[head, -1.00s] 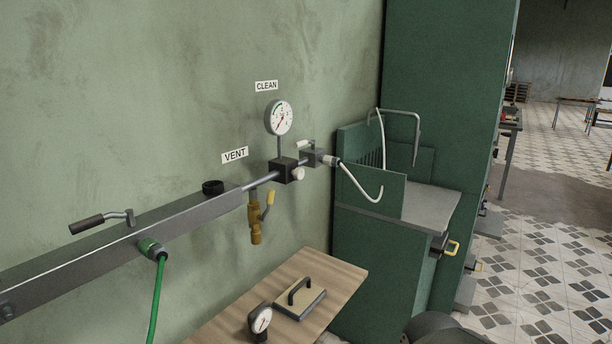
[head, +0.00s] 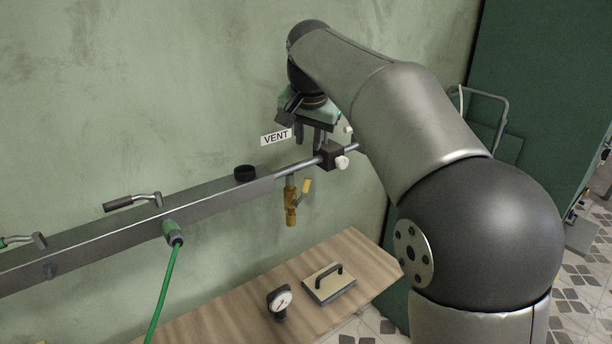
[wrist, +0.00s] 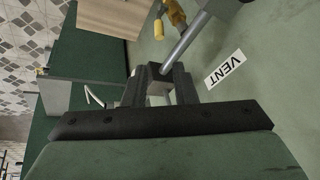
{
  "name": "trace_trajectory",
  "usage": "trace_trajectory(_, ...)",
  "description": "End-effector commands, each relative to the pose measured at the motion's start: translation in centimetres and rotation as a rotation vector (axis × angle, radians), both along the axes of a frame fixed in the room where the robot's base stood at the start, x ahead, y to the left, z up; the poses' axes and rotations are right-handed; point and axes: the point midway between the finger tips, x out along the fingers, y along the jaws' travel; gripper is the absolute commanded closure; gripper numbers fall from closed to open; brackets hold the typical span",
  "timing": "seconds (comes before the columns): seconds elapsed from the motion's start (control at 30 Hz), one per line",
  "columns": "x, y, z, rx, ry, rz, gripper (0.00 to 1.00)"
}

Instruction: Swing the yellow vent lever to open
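The yellow vent lever (head: 306,187) sits on a brass valve (head: 291,208) hanging below the pipe, its handle angled up and to the right. In the wrist view the yellow lever end (wrist: 158,30) shows at the top, beside the brass body (wrist: 176,12). My gripper (head: 315,140) points down just above the black block on the pipe, up and right of the lever. In the wrist view its two fingers (wrist: 159,85) are apart, with the block showing between or beyond them; contact cannot be told. The lever is outside the fingers.
The VENT label (head: 276,137) is on the wall left of my gripper. The black block (head: 329,155) with a white knob (head: 342,163) sits close below it. A grey rail (head: 150,228) runs left. A wooden shelf (head: 230,305) below carries a dial gauge (head: 280,302) and a handled plate (head: 329,284).

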Motion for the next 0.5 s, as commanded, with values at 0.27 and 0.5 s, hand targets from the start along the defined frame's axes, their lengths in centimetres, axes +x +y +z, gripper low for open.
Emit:
trace_trajectory(0.27, 2.3, 0.1, -5.2, -0.003, 0.005, 0.001, 0.75)
trace_trajectory(0.5, 4.4, 0.3, -10.0, -0.002, 0.005, 0.000, 0.75)
